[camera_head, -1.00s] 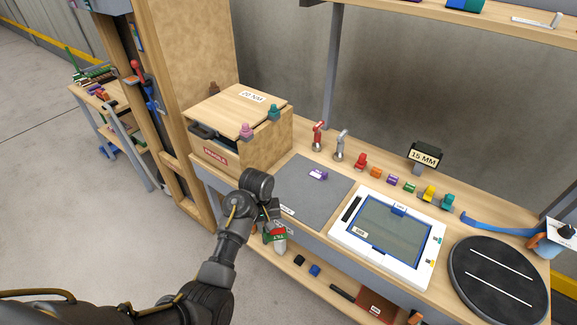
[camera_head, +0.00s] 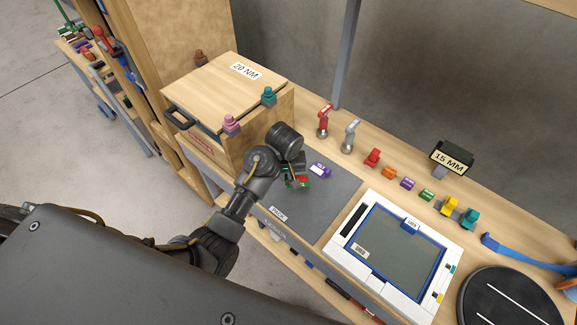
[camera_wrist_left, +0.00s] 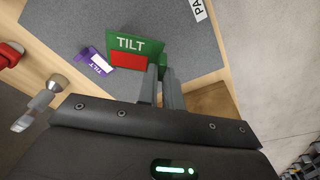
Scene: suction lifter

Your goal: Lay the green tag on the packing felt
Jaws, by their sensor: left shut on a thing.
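The green tag (camera_wrist_left: 148,46), marked TILT with a red panel, is held in my left gripper (camera_wrist_left: 166,78). The left gripper is shut on its edge. In the head view the left gripper (camera_head: 296,177) is over the left part of the packing felt (camera_head: 325,208), with the tag (camera_head: 304,182) partly hidden at its tips. The felt is a flat grey mat labelled PACK, also behind the tag in the wrist view (camera_wrist_left: 190,50). I cannot tell whether the tag touches it. My right gripper is not in view.
A purple tag (camera_head: 320,170) lies on the felt close to the green tag. A wooden box (camera_head: 225,95) stands left of the felt. A white-framed tray (camera_head: 338,252) lies to the right, with small coloured pieces behind it. The felt's front part is clear.

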